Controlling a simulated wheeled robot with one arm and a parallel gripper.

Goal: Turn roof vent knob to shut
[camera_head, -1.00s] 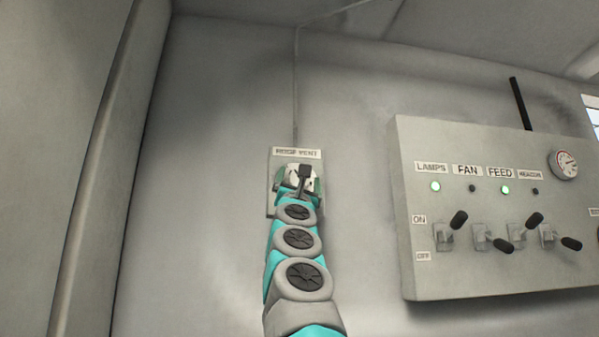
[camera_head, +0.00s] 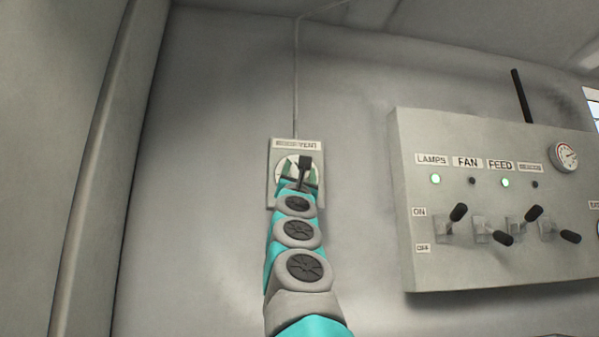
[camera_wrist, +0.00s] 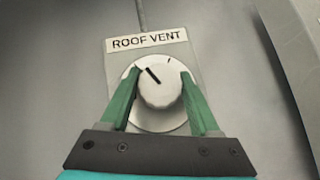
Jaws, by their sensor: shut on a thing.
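The roof vent knob (camera_wrist: 160,87) is a round pale knob with a dark pointer line. It sits on a round white dial on a grey plate (camera_wrist: 118,62) labelled ROOF VENT. The pointer line leans to the upper left in the wrist view. A small dark tick shows on the dial at the upper right. My gripper (camera_wrist: 156,84) has a green finger on each side of the knob and is shut on it. In the head view my gripper (camera_head: 300,174) is at the plate (camera_head: 271,190), and my wrist hides the knob.
A control panel (camera_head: 540,270) stands to the right with levers, LAMPS, FAN and FEED labels and a gauge (camera_head: 564,156). A conduit (camera_head: 296,80) runs up the wall from the plate. Bare wall lies left of the plate.

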